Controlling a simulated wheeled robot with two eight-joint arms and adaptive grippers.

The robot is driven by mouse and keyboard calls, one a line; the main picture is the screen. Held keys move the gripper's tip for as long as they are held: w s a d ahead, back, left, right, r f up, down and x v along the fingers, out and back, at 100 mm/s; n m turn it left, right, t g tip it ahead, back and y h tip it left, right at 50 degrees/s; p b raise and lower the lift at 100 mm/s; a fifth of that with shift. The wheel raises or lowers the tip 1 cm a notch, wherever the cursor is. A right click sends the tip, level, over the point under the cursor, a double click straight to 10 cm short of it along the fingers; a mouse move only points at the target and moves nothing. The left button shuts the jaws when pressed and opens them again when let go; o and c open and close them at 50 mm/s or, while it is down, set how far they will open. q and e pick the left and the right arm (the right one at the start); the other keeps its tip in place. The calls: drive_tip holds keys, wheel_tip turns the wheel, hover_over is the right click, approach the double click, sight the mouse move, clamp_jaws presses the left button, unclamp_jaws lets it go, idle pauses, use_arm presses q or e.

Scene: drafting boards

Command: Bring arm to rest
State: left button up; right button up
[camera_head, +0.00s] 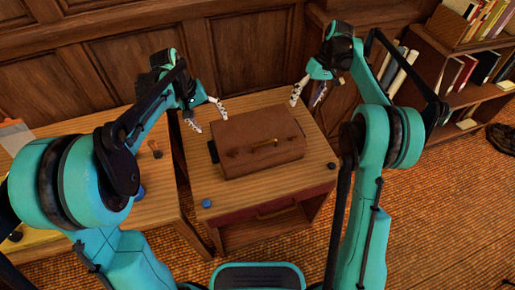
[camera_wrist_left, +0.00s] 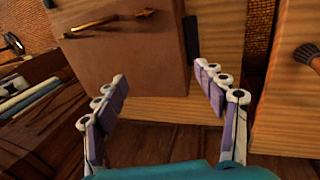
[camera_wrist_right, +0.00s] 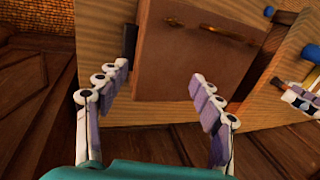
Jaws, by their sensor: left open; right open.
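My left gripper (camera_head: 207,114) is open and empty above the back left of the small wooden table, left of a brown case. Its spread fingers show in the left wrist view (camera_wrist_left: 160,105). My right gripper (camera_head: 307,97) is open and empty at the table's back right, clear of the case. Its spread fingers also show in the right wrist view (camera_wrist_right: 158,100). The brown case (camera_head: 245,135) lies flat on the table, with its handle toward the front. Neither gripper visibly touches it.
The small wooden table (camera_head: 219,193) has a drawer and open shelf below. A second desk (camera_head: 160,207) stands at left with a brush (camera_head: 155,149). A bookcase (camera_head: 433,76) stands at right. A panelled wall (camera_head: 250,50) is close behind the grippers.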

drive_tip(key=shift+r, duration=0.15)
idle(0.4)
drive_tip(key=s+r+m+t+h, duration=0.1)
drive_tip(key=s+r+t, duration=0.1)
drive_tip(key=s+r, duration=0.35)
drive_tip(key=s+r+m+t+h, duration=0.1)
drive_tip(key=s+r+t, duration=0.15)
drive_tip(key=s, duration=0.65)
use_arm(q)
drive_tip(key=s+a+r+m+t+y, duration=0.1)
drive_tip(key=s+m+t, duration=0.1)
drive_tip(key=s, duration=0.9)
drive_tip(key=s+a+m+t+y, duration=0.1)
drive_tip(key=s+t, duration=0.3)
drive_tip(key=s, duration=0.7)
drive_tip(key=shift+s+a+r+m+y, duration=0.15)
drive_tip(key=shift+a+r+m+y, duration=0.1)
drive_tip(key=shift+r+m+y, duration=0.25)
use_arm(e)
drive_tip(key=s+f+m+t, duration=0.1)
drive_tip(key=s+f+t, duration=0.1)
drive_tip(key=s, duration=0.6)
drive_tip(key=s+f+t+h, duration=0.1)
drive_tip(key=s+f, duration=0.3)
drive_tip(key=s, duration=0.5)
drive_tip(key=shift+d+f+m+t, duration=0.3)
drive_tip(key=shift+d+m+t, duration=0.1)
drive_tip(key=shift+d+t, duration=0.05)
